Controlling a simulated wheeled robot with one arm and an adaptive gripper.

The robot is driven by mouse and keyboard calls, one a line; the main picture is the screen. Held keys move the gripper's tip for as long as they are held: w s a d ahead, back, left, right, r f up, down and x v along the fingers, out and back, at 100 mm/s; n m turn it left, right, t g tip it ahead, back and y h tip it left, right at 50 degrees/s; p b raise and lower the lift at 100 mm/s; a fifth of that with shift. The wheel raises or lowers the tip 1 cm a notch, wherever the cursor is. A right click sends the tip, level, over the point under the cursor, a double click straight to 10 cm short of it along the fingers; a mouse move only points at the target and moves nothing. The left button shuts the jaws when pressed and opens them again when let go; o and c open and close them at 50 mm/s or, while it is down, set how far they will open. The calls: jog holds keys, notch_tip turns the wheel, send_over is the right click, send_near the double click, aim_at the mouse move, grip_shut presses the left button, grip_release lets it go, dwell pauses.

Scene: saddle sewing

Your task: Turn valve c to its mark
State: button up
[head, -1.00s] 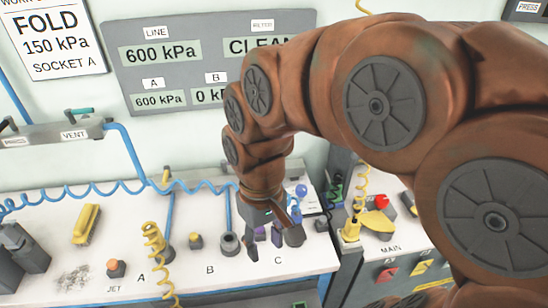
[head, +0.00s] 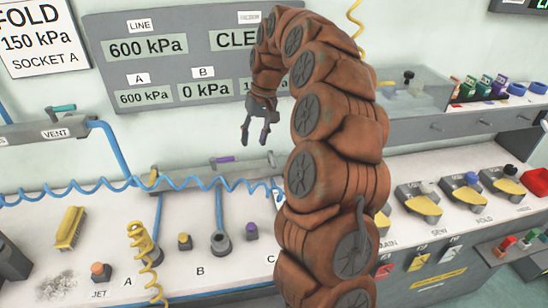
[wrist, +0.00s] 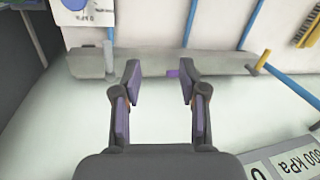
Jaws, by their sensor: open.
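No valve label is readable, so I cannot tell for certain which is valve c. The grey valve bar (head: 195,176) runs along the back of the bench. It carries a purple handle (head: 222,159) and a yellow handle (head: 152,176); its right end is behind my arm. In the wrist view, upside down, the bar (wrist: 220,64) shows the purple handle (wrist: 172,73), the yellow handle (wrist: 263,59) and a pale grey upright part (wrist: 108,55) that may be another handle. My gripper (head: 256,140) is open and empty, above the bar, fingers down; it also shows in the wrist view (wrist: 159,80).
A display panel (head: 195,88) hangs on the wall behind my gripper. Blue pipes (head: 218,208) drop from the bar to the bench, and a blue coiled hose (head: 100,186) crosses before it. A purple knob (head: 252,231) stands on the bench. My arm hides the area right of C.

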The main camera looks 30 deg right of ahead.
jog(key=m, duration=0.2)
send_over(273, 158)
jog(key=d+x, duration=0.1)
jog(key=x, duration=0.3)
jog(key=d, duration=0.1)
jog(key=shift+h, duration=0.3)
jog(key=shift+s+a+f+p, duration=0.15)
jog(key=shift+f+p, duration=0.2)
jog(key=shift+f, duration=1)
jog(key=shift+w+a+f+p, duration=0.1)
jog(key=shift+a+f+p, duration=0.2)
jog(key=shift+f, duration=1.05)
jog(key=shift+s+a+f+p, duration=0.1)
jog(key=shift+f+p, duration=0.3)
jog(key=shift+f, duration=0.95)
grip_shut()
jog(key=shift+d, duration=0.1)
